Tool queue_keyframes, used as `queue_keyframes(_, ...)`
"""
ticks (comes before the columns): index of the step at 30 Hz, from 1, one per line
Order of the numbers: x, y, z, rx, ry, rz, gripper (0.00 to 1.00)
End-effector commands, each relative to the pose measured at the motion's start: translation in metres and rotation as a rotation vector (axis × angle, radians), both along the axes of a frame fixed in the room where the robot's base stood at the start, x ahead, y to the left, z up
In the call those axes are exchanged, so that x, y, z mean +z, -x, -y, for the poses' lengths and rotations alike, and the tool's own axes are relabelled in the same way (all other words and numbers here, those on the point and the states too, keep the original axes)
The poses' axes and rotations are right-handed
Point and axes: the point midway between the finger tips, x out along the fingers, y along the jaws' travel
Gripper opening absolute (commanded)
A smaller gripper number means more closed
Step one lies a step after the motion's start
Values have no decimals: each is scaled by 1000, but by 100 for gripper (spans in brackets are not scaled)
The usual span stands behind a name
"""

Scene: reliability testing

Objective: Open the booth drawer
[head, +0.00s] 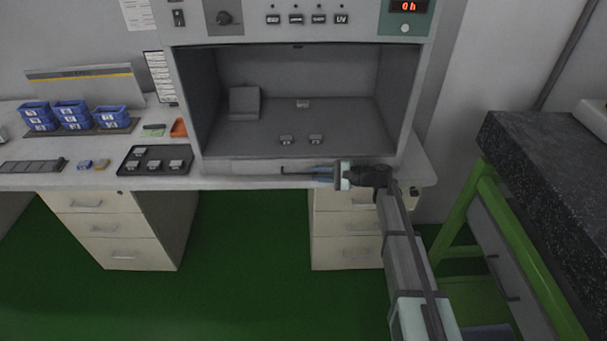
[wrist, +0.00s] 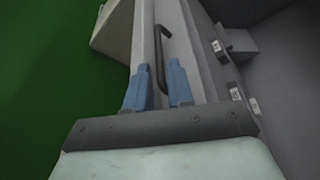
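The booth (head: 295,82) is a grey cabinet with an open front on the bench. A dark bar handle (head: 294,173) runs along the booth drawer front (head: 240,168), low on the booth. The drawer looks flush with the booth. My gripper (head: 318,172) is at the right end of the handle, pointing left along the front. In the wrist view its two blue fingers (wrist: 159,80) are apart, one on each side of the near end of the handle (wrist: 161,45). Nothing is clamped between them. I cannot tell whether a finger touches the bar.
Small pieces (head: 301,139) and a grey block (head: 245,102) lie inside the booth. A black tray (head: 126,170) and blue bins (head: 70,110) stand on the bench at left. White cabinet drawers (head: 340,224) are below. A green-framed table (head: 477,190) stands at right.

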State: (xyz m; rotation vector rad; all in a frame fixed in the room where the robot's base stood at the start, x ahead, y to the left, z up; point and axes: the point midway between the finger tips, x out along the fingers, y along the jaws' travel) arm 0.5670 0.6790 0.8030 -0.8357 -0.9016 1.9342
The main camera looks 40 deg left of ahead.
Motion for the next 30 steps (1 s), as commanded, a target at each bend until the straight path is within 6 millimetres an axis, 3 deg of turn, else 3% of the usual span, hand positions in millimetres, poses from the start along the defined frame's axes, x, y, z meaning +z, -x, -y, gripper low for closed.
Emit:
queue_keyframes(3, -5, 9, -19, 2, 0, -1, 22)
queue_keyframes(10, -11, 21, -42, 1, 0, 0, 22)
queue_keyframes(24, -13, 26, -50, 1, 1, 0, 22)
queue_keyframes(30, -13, 26, -50, 1, 1, 0, 5)
